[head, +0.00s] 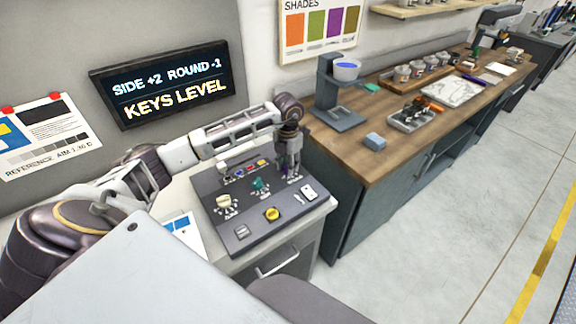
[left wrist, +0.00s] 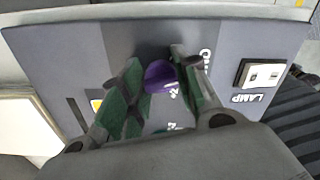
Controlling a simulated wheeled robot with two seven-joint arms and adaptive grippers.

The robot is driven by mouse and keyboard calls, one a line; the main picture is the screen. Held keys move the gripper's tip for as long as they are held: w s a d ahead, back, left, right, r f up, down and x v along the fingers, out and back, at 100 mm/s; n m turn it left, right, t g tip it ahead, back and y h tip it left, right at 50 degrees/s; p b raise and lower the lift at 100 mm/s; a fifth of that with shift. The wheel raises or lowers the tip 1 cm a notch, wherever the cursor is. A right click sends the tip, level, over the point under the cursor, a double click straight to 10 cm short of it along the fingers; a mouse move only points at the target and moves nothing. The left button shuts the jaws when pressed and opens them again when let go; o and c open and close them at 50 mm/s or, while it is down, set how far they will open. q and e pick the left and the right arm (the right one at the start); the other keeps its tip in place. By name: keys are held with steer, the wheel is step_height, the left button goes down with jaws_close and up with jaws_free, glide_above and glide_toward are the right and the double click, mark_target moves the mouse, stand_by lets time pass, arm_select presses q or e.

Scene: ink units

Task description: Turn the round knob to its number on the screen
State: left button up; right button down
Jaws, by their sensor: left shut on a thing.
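The screen (head: 167,84) on the grey wall reads "SIDE +2 ROUND -1" and "KEYS LEVEL". A dark sloped panel (head: 247,226) below it carries several controls. A purple round-topped knob (left wrist: 157,76) stands between the green-padded fingers of my left gripper (left wrist: 160,70) in the left wrist view. In the head view the left gripper (head: 290,172) points down at the panel's back right and is shut on this knob, mostly hiding it. The knob's pointer and most of its scale are hidden. My right gripper is not in view.
A cream knob (head: 226,201), a teal knob (head: 260,185) and a yellow knob (head: 272,214) are on the same panel. A white lamp switch (head: 309,191) sits close to the gripper. A wooden bench (head: 365,165) with tools stands to the right.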

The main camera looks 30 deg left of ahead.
arm_select(q)
steer(key=shift+n, duration=1.3)
steer(key=o, duration=1)
steer(key=shift+r, duration=6)
